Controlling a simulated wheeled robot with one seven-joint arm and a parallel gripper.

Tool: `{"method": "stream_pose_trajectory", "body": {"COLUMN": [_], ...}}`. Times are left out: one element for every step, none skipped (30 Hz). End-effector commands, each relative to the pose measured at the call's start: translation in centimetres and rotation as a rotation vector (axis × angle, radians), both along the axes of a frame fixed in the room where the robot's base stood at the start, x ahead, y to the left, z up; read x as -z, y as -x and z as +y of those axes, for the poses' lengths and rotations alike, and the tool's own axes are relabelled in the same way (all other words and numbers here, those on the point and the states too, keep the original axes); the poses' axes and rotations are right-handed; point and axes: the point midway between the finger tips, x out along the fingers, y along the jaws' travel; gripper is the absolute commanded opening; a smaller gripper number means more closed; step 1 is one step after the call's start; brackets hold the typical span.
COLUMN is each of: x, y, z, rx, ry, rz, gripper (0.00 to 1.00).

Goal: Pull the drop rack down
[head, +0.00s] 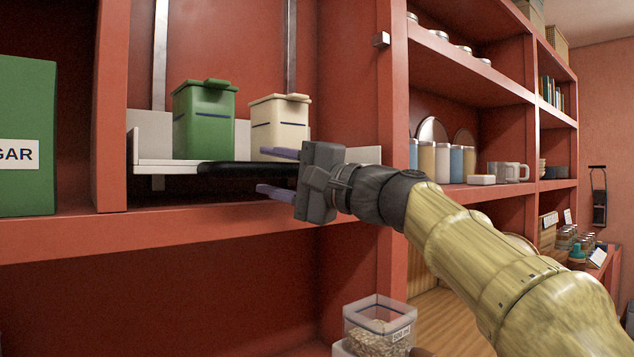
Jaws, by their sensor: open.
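The drop rack (148,147) is a pale tray in the red shelf bay, hung on two vertical metal rails. A black handle bar (225,169) runs along its front. A green lidded canister (203,125) and a cream lidded canister (280,118) stand upright on the rack. My gripper (262,171) reaches in from the right, its purple fingers open, one above and one below the bar's right part. Whether the fingers touch the bar cannot be told. The gripper body hides the bar's right end and part of the tray.
A green box marked "GAR" (22,125) stands left of the upright post (113,110). The lower bay (180,285) under the rack looks empty. A clear container (385,325) of grainy contents stands low, below the arm. Jars and mugs (512,172) fill shelves to the right.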

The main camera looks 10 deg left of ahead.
Motion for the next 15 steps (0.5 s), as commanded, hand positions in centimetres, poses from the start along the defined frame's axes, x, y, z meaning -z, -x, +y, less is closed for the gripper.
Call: {"method": "stream_pose_trajectory", "body": {"x": [0.2, 0.2, 0.3, 0.4, 0.6, 0.8, 0.8, 0.9, 1.1, 1.2, 1.3, 1.4, 1.6, 1.7, 1.8], "y": [0.1, 0.2, 0.5, 0.6, 0.8, 1.1, 1.3, 1.5, 1.8, 2.0, 2.3, 2.5, 2.7, 3.0, 3.3], "z": [-0.5, -0.8, -1.3, -1.7, -2.1, -2.7, -3.3, -3.8, -4.6, -5.1, -5.7, -6.4, -6.9, -7.5, -8.2], "rx": [0.003, 0.004, 0.004, 0.004, 0.005, 0.005, 0.006, 0.005, 0.006, 0.006, 0.006, 0.007, 0.005, 0.005, 0.006], "ry": [0.000, 0.000, 0.000, 0.000, -0.001, -0.001, 0.000, 0.000, 0.000, 0.000, 0.000, 0.000, 0.000, 0.000, 0.000], "rz": [-0.001, -0.001, -0.003, -0.003, -0.002, -0.002, -0.002, -0.002, -0.001, -0.001, -0.001, -0.001, 0.000, 0.000, -0.001], "gripper": [0.44, 0.44, 0.44, 0.44, 0.44, 0.44, 0.44, 0.44, 0.44, 0.44, 0.44, 0.44, 0.44, 0.44, 0.44]}}
